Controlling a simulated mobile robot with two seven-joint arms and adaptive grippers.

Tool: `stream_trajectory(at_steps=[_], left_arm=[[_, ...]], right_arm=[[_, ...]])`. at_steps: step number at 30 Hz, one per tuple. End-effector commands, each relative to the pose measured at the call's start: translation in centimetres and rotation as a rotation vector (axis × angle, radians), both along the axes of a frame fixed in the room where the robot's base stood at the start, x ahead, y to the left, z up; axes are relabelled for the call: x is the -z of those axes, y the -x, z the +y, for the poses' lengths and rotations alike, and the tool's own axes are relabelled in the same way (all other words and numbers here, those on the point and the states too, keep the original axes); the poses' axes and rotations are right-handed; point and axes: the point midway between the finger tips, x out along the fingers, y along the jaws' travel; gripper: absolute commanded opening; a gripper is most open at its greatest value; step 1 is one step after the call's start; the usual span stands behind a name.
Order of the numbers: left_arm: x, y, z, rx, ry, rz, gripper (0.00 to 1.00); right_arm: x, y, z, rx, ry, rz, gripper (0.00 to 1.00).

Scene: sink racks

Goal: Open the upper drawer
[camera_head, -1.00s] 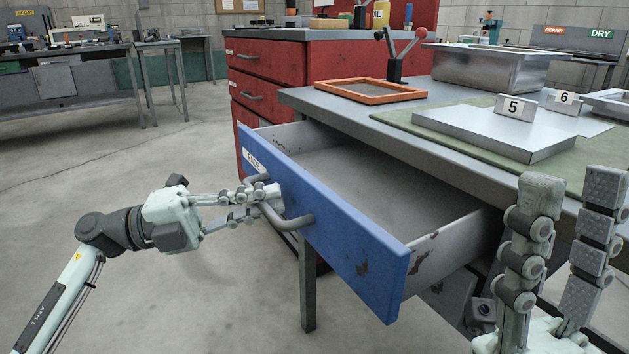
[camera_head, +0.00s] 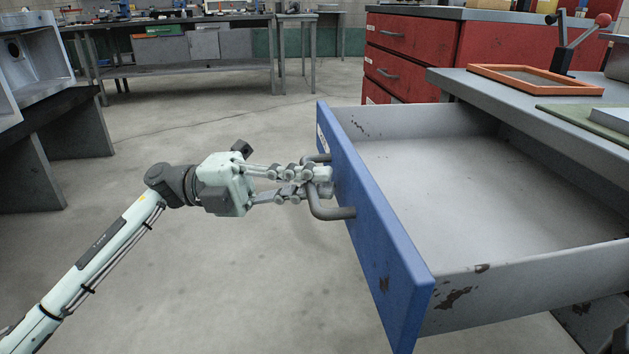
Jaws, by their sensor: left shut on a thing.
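The upper drawer has a blue front (camera_head: 372,225) and a grey metal box (camera_head: 470,190) with chipped paint. It stands far out from under the grey worktop, and its inside is empty. A dark grey bar handle (camera_head: 330,210) is on the blue front. My left gripper (camera_head: 322,182) comes in from the left and is shut on the handle. Its fingers cover part of the handle. My right gripper is not in view.
The grey worktop (camera_head: 545,115) carries an orange frame (camera_head: 525,80), a lever tool (camera_head: 570,40) and a green mat (camera_head: 595,118). A red drawer cabinet (camera_head: 415,55) stands behind. Benches stand at the left and back. The floor (camera_head: 240,290) left of the drawer is clear.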

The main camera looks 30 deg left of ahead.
Motion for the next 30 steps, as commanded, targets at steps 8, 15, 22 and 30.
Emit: stream_trajectory(at_steps=[8, 15, 22, 30], left_arm=[[0.0, -0.1, 0.1, -0.003, 0.001, -0.001, 0.33], [0.0, -0.1, 0.0, -0.002, 0.0, 0.0, 0.33], [0.4, 0.3, 1.9, -0.005, -0.001, 0.004, 0.33], [1.4, 1.6, 7.4, -0.006, -0.001, 0.003, 0.33]], right_arm=[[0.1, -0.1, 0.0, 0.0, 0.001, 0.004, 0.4], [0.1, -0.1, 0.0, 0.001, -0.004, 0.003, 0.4], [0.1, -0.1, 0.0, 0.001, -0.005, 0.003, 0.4], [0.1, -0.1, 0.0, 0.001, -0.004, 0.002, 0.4]])
